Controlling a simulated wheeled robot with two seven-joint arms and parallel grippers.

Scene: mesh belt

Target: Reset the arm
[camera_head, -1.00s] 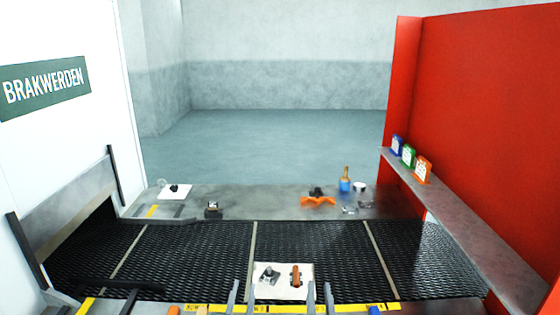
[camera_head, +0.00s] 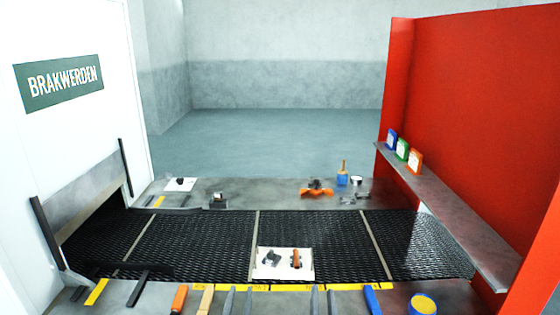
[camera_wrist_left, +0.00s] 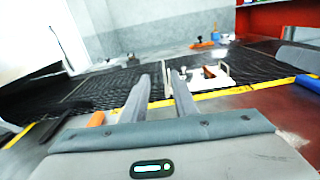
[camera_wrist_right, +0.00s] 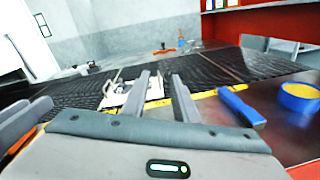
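My left gripper (camera_head: 238,291) is at the near edge of the belt in the head view, with its two fingers apart and nothing between them. It shows the same in the left wrist view (camera_wrist_left: 164,70). My right gripper (camera_head: 323,290) is a little to its right, also with its fingers apart and empty, as the right wrist view (camera_wrist_right: 160,76) shows. Both point forward at the black mesh belt (camera_head: 190,240). A white plate (camera_head: 284,276) on the belt bears a dark metal part (camera_head: 271,258) and an orange-brown piece (camera_head: 296,259). Neither gripper touches them.
A red wall (camera_head: 480,120) with a shelf bounds the right.

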